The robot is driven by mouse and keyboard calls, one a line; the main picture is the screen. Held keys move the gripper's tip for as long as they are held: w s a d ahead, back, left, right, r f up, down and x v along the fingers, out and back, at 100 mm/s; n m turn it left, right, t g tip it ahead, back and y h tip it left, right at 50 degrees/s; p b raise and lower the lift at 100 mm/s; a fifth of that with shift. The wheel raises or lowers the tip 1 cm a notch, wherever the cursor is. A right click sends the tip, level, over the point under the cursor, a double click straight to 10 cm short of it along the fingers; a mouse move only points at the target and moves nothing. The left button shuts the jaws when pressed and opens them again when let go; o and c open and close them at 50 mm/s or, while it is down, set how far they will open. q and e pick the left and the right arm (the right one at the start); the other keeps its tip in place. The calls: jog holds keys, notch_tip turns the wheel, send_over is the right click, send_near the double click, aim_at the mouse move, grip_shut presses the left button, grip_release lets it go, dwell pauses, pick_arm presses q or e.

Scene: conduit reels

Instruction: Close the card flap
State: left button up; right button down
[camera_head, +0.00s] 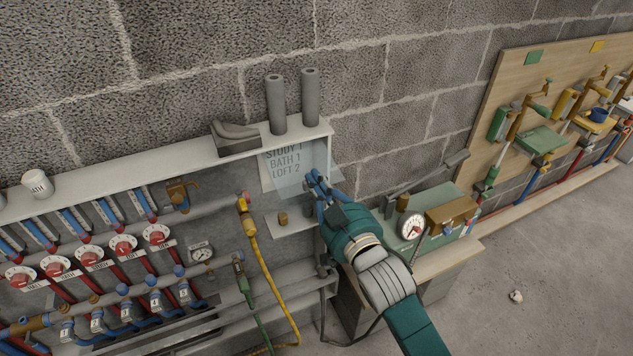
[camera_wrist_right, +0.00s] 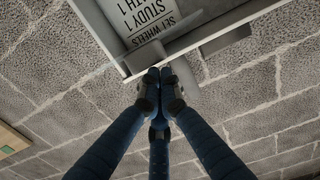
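A white card (camera_head: 283,158) reading STUDY 1, BATH 1 and LOFT 2 hangs on the panel below the shelf's right end. A clear, bluish card flap (camera_head: 291,184) shows in front of its lower part; its exact angle is hard to tell. My right gripper (camera_head: 313,180) is at the flap's right side, its fingertips close together. In the right wrist view the fingertips (camera_wrist_right: 160,76) meet just by the pale edge under the card (camera_wrist_right: 138,22), whose text reads upside down. I cannot see anything held between them. My left gripper is out of view.
Two grey tubes (camera_head: 292,101) and a grey moulded piece (camera_head: 236,138) stand on the shelf above. A small ledge (camera_head: 297,222) holds a brass part below. Red-knobbed valves (camera_head: 124,246) are at left. A green case with a gauge (camera_head: 411,226) is at right.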

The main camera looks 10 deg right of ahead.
notch_tip(320, 180, down, 10)
jog(key=w+t+b, duration=0.1)
jog(key=w+b, duration=0.1)
jog(key=b, duration=0.5)
jog(key=shift+a, duration=0.2)
dwell(0.3)
